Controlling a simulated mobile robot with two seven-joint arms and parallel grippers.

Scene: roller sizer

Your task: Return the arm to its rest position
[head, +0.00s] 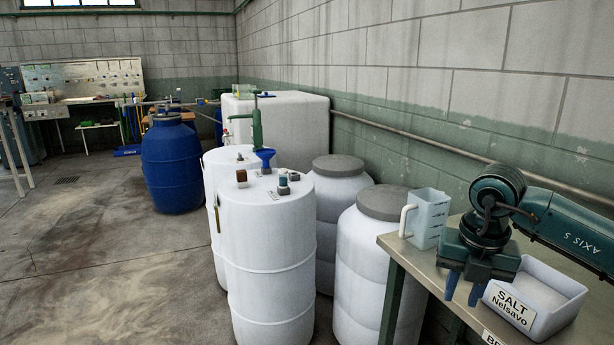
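My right arm (565,232), dark teal and marked AXIS 5, comes in from the right edge. My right gripper (463,293) points down, with its two blue fingers apart and nothing visible between them. It hangs over the bench (412,262) near its front edge, just left of the white salt tub (520,308), labelled SALT Nelsavo. The gripper body overlaps the tub's left side in the picture; I cannot tell whether they touch. My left gripper is not in view.
A translucent measuring jug (430,219) stands on the bench left of my gripper. White drums (268,250) and lidded barrels (365,265) stand left of the bench. A blue barrel (172,165) stands farther back. A pipe runs along the wall. The floor at left is clear.

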